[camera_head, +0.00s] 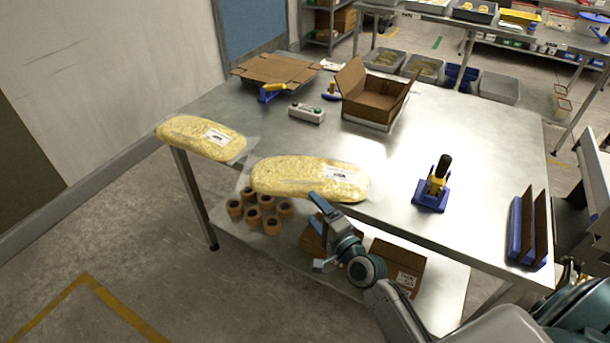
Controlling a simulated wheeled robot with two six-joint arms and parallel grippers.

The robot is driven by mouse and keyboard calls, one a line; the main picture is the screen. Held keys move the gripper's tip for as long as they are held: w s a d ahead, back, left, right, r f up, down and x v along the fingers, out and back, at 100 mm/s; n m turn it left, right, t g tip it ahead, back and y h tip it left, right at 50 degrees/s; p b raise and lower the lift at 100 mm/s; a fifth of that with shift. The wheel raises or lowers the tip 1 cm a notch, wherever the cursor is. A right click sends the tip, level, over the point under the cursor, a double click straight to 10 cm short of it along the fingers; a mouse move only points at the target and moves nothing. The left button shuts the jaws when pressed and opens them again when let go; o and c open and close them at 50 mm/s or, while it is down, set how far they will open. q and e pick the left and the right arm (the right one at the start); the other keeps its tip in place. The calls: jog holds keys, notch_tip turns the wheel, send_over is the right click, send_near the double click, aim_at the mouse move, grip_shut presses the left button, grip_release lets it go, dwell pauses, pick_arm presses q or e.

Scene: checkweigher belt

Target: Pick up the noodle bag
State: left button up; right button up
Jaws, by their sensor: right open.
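Two clear bags of yellow noodles with white labels lie at the near left edge of the steel table. One noodle bag (195,136) is at the far left corner. The other noodle bag (290,176) lies to its right along the front edge. My right gripper (319,233) is open and empty, in front of the table edge just below the right-hand bag in the picture. Its upper finger looks close to the bag's lower edge; I cannot tell whether it touches. My left gripper is not in view.
On the steel table (400,165) stand an open cardboard box (372,100), flattened cardboard (275,68), a control box (306,113), a blue tape dispenser (431,195) and a blue rack (515,232). Tape rolls (272,225) and cartons sit on the shelf below. The table's middle is clear.

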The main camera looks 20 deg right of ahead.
aim_at(301, 192)
jog(key=w, duration=0.3)
jog(key=shift+a, duration=0.35)
jog(key=shift+w+a+p, duration=0.2)
jog(key=shift+w, duration=1.25)
jog(key=shift+w+a+p, duration=0.15)
jog(key=shift+w, duration=1.3)
jog(key=c, duration=1.3)
jog(key=shift+r, duration=0.1)
jog(key=shift+c, duration=1.4)
jog(key=shift+r, duration=0.15)
